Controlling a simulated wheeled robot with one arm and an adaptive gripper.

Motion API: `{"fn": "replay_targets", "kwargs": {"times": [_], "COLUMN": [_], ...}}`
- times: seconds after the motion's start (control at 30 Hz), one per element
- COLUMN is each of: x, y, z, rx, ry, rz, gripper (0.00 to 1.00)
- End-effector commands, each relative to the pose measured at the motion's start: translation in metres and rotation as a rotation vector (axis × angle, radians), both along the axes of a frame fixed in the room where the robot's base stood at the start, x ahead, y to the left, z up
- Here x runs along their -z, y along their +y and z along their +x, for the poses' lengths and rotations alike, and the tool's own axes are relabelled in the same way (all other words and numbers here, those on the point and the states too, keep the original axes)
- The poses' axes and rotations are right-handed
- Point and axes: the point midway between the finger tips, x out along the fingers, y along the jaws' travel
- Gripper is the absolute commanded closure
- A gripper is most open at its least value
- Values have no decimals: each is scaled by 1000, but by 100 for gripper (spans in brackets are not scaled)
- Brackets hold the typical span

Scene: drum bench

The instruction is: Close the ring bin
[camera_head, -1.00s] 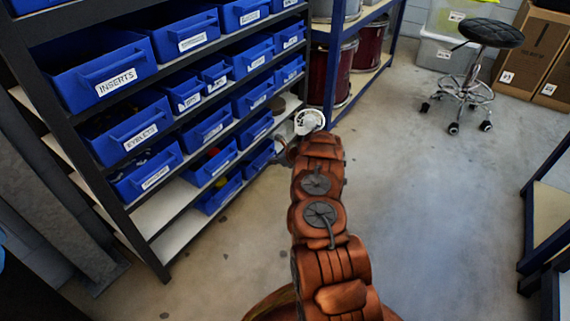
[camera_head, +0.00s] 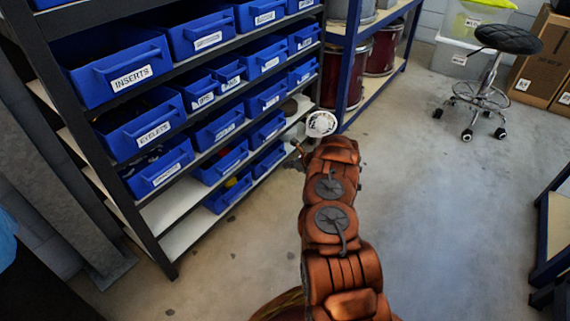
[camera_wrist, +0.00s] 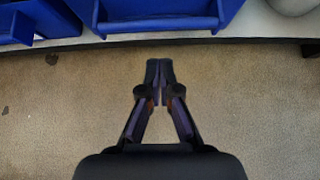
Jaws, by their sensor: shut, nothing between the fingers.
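Several blue label-fronted bins sit on the dark shelf rack in the head view. I can read INSERTS on one bin (camera_head: 117,72) and EYELETS on another (camera_head: 140,128). The other labels are too small to read, so I cannot tell which is the ring bin. My gripper (camera_wrist: 159,66) is shut and empty in the wrist view, fingertips together above the floor. A blue bin (camera_wrist: 158,22) is just ahead of the tips, apart from them. Another blue bin (camera_wrist: 38,20) is at the upper left.
The dark shelf rack (camera_head: 150,247) fills the left. A blue-framed rack (camera_head: 349,62) with red drums (camera_head: 381,52) stands behind. A black stool (camera_head: 508,38) and cardboard boxes (camera_head: 540,62) are at the back right. The floor (camera_head: 430,190) right of my arm is clear.

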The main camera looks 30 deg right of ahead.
Motion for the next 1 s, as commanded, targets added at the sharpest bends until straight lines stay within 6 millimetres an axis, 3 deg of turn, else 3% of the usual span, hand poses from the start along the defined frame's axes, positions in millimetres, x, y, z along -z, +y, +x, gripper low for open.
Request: {"fn": "replay_targets", "kwargs": {"times": [0.03,0.13,0.5,1.0], "x": [0,-23,-58,-63], "y": [-4,-12,-35,-36], "z": [-6,-20,-68,-78], "rx": [4,6,12,8], "ry": [-1,-4,-1,0], "rz": [1,-1,-2,-2], "gripper": [100,100,100,100]}}
